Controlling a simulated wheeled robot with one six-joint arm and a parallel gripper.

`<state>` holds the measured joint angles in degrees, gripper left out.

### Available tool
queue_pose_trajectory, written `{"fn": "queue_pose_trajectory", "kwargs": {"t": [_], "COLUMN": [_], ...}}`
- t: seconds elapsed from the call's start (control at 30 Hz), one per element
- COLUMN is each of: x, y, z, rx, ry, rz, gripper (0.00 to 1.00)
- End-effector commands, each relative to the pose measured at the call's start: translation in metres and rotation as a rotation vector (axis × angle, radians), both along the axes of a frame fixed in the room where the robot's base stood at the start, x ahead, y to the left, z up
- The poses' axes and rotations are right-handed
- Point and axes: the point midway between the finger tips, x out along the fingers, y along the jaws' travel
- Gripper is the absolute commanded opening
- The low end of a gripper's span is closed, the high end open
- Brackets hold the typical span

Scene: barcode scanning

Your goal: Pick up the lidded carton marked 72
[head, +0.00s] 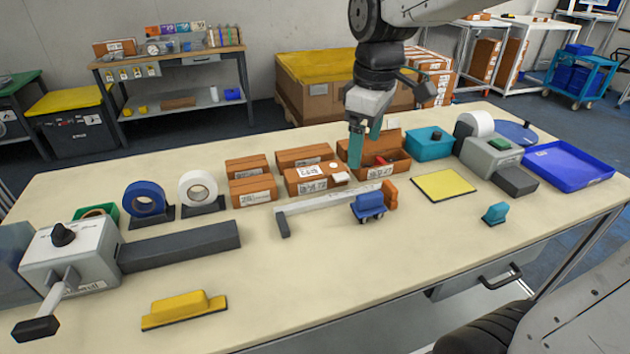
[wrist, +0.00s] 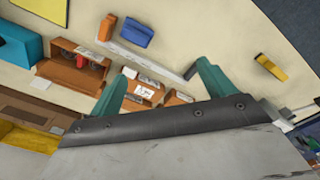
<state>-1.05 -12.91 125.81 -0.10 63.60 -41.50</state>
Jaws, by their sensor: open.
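Several small orange-brown cartons stand mid-table. A lidded carton (head: 305,187) with a white front label and small white items on top is in the middle; its number is too small to read surely, perhaps 72. It also shows in the wrist view (wrist: 148,94). An open carton (head: 397,163) with a red item inside stands to its right, also in the wrist view (wrist: 75,75).
Other closed cartons (head: 250,190) stand left, and another (head: 303,156) behind. A long grey-white bar (head: 325,200) and a blue clamp-like item (head: 368,205) lie in front. A teal box (head: 430,141) and blue tray (head: 570,168) are right. The front middle is clear.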

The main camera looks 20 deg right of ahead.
Motion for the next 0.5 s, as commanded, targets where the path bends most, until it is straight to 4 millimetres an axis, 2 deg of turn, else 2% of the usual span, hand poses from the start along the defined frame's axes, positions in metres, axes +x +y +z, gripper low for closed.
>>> {"fn": "queue_pose_trajectory", "kwargs": {"t": [0.03, 0.2, 0.33, 0.5], "x": [0.027, 0.106, 0.154, 0.192], "y": [0.001, 0.006, 0.01, 0.014], "z": [-0.009, -0.043, -0.075, -0.107], "rx": [-0.004, -0.016, -0.021, -0.024], "ry": [0.016, 0.036, 0.048, 0.057], "rz": [0.084, 0.392, 0.591, 0.763], "gripper": [0.82, 0.82, 0.82, 0.82]}}
